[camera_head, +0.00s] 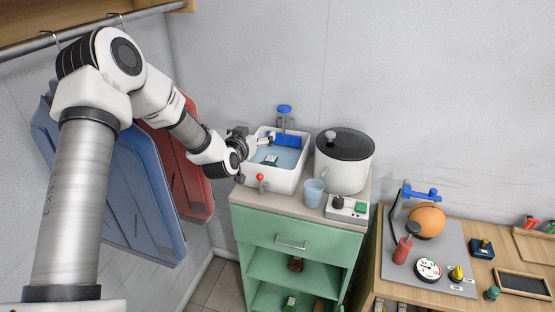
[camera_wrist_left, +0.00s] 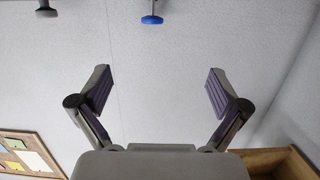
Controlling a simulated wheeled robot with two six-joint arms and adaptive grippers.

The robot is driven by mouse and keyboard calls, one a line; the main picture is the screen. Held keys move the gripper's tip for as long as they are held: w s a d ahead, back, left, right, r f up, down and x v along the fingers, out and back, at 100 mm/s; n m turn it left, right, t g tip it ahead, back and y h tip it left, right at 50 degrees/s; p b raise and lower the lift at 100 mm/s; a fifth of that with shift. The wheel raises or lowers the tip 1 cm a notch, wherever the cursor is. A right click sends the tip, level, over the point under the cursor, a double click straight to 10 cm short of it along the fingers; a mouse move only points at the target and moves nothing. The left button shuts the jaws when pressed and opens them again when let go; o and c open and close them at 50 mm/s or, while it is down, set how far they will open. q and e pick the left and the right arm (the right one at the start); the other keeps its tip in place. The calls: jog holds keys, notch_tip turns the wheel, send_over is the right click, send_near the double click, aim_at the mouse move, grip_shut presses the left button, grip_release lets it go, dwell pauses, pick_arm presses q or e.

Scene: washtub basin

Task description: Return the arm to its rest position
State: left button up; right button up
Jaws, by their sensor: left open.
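My left arm comes in from the left in the head view and reaches to the white washtub basin (camera_head: 272,181) on the green cabinet. My left gripper (camera_head: 266,140) is at the basin's left back side, partly over its rim; whether it touches the basin I cannot tell. In the left wrist view the gripper (camera_wrist_left: 160,90) is open, with its two fingers wide apart and only wall between them. My right gripper is not in view.
A blue-topped tap (camera_head: 284,109) stands behind the basin. A white pot with a dark lid (camera_head: 345,160), a blue cup (camera_head: 313,192) and a switch box (camera_head: 347,209) stand to the right. Blue (camera_head: 145,200) and red (camera_head: 190,180) garments hang at left, close to my arm.

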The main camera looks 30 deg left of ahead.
pick_arm(q)
jog(key=shift+f, duration=0.1)
dwell(0.3)
jog(key=s+d+f+m+g+h+b, duration=0.1)
jog(key=s+d+f+g, duration=0.2)
jog(key=s+d+f, duration=0.45)
jog(key=s+d+f+g+h+b, duration=0.15)
jog(key=s+f, duration=0.25)
jog(key=f, duration=0.7)
jog(key=s+d+f+m+g+h+b, duration=0.15)
jog(key=s+d+f+g, duration=0.35)
jog(key=f, duration=0.5)
jog(key=s+d+f+g+b, duration=0.1)
jog(key=s+d+f+g, duration=0.1)
jog(key=s, duration=0.6)
jog(key=s+d+f+g, duration=0.2)
jog(key=s+f, duration=0.3)
jog(key=s, duration=0.4)
jog(key=s+d+f+g+b, duration=0.1)
jog(key=s+d+f+g, duration=0.1)
jog(key=s, duration=0.6)
jog(key=shift+s+d+f+b, duration=0.2)
jog(key=shift+d+f+b, duration=0.1)
jog(key=shift+f, duration=0.4)
jog(key=shift+w, duration=0.1)
